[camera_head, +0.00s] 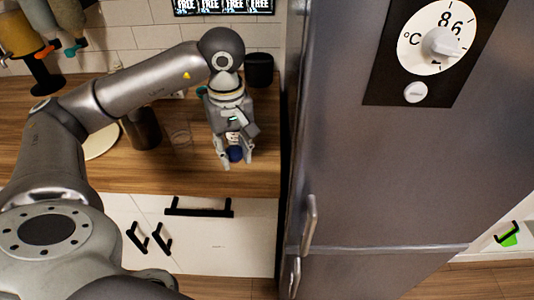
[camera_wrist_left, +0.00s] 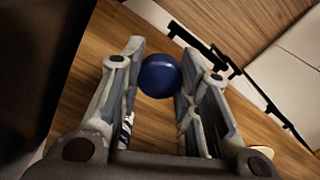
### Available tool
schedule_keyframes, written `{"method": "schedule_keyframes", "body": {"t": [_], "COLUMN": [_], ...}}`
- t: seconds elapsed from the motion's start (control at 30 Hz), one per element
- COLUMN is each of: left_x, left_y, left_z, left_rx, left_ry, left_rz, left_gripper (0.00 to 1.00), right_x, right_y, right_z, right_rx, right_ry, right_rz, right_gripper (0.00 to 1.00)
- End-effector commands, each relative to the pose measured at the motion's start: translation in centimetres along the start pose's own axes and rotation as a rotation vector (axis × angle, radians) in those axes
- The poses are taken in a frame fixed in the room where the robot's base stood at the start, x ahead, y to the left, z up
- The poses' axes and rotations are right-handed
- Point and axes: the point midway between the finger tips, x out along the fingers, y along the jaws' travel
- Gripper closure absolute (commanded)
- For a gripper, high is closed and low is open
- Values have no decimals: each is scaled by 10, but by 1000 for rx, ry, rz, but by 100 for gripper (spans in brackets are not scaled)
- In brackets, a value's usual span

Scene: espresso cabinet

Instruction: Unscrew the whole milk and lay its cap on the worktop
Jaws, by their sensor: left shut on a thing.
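My left gripper (camera_head: 236,164) reaches down over the wooden worktop, near its front edge. Its fingers are shut on a round dark blue cap (camera_head: 236,154). In the left wrist view the cap (camera_wrist_left: 160,76) sits between the fingertips of the gripper (camera_wrist_left: 160,80), with wood behind it. A white piece with dark print (camera_head: 232,138) shows between the fingers in the head view; I cannot tell whether it is the milk bottle or whether it joins the cap. The gripper hides much of that spot. My right gripper is not in view.
A tall grey fridge (camera_head: 390,170) with a dial stands right of the worktop (camera_head: 190,175). A black pot (camera_head: 260,70) is behind the gripper. A dark cylinder (camera_head: 142,128), a clear glass (camera_head: 180,137) and a pale plate (camera_head: 100,143) are to its left. White drawers (camera_head: 215,245) are below.

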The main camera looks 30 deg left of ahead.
Motion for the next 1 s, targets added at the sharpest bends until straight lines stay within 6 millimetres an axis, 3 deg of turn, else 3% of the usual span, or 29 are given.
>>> {"method": "schedule_keyframes", "body": {"t": [0.13, 0.33, 0.5, 0.9, 1.0], "left_x": [10, 29, 63, 91, 107], "left_y": [28, 60, 79, 97, 96], "left_z": [-20, -44, -60, -74, -74], "left_rx": [1, 2, 3, 4, 3], "left_ry": [-4, -3, -3, -1, -3], "left_rz": [-2, -2, -3, -1, -4], "left_gripper": [98, 98, 98, 98, 98], "right_x": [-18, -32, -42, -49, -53], "right_y": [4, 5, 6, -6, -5], "right_z": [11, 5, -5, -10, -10], "right_rx": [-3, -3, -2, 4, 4], "right_ry": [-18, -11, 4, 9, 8], "right_rz": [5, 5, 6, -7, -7], "right_gripper": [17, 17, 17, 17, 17]}}
